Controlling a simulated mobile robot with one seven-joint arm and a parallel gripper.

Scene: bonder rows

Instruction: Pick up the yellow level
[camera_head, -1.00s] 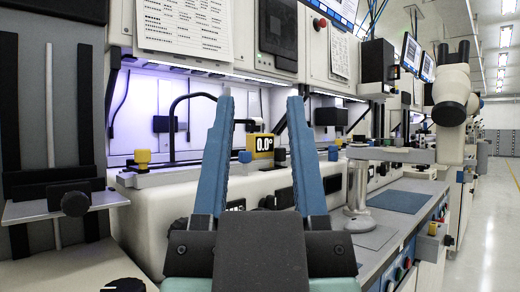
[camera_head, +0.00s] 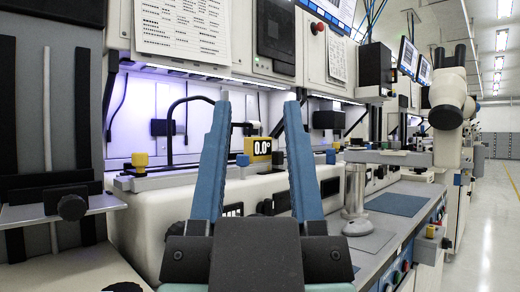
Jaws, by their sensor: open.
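My gripper has two long blue fingers, spread apart and empty. The level appears beyond the fingers, and nothing is held. The left finger hides the part of the ledge just left of the level.
A microscope (camera_head: 448,105) on a metal post (camera_head: 354,200) stands at the right over the grey bench. A yellow knob (camera_head: 140,160) is on the ledge at left. A blue mat (camera_head: 396,204) lies on the bench. The aisle floor (camera_head: 495,215) at right is clear.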

